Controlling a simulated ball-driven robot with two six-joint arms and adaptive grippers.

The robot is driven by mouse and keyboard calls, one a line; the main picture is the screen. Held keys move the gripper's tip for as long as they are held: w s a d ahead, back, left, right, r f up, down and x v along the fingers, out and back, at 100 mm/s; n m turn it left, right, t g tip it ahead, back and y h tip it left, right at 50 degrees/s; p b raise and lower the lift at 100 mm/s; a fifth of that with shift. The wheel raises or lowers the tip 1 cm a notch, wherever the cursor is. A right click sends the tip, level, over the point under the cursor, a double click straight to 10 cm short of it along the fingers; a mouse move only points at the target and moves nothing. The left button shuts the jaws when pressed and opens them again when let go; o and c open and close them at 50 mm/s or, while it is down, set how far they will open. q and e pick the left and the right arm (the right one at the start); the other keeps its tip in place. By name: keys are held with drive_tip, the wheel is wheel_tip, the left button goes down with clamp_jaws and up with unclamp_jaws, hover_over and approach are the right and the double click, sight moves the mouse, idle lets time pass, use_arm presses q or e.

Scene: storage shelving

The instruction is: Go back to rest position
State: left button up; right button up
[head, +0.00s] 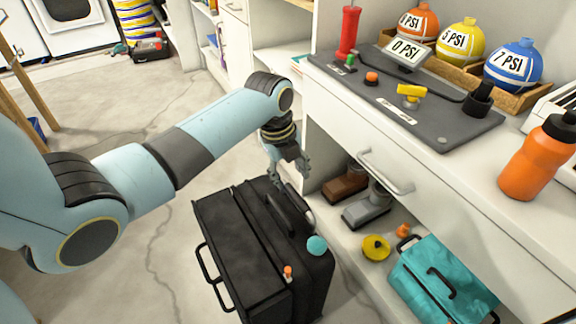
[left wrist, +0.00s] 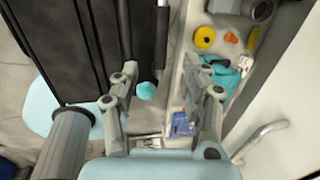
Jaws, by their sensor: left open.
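My left gripper (head: 289,172) hangs at the end of my pale blue left arm in the head view, just above the far end of a black case (head: 240,250), beside the white drawer unit. In the left wrist view my left gripper (left wrist: 170,75) has its two fingers spread wide, with nothing held between them. The black case (left wrist: 85,45) fills the upper left of that view. Whether the gripper touches the case's handle I cannot tell. My right gripper is not in view.
A counter (head: 490,180) with a pressure panel (head: 400,105), labelled balls and an orange bottle (head: 540,160) stands on the right. A drawer handle (head: 385,172) sticks out near my gripper. A teal case (head: 440,275) lies on the low shelf. Floor (head: 165,225) left of the black case is clear.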

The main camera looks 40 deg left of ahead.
use_arm(q)
drive_tip(key=shift+s+r, duration=0.25)
drive_tip(key=shift+r, duration=0.85)
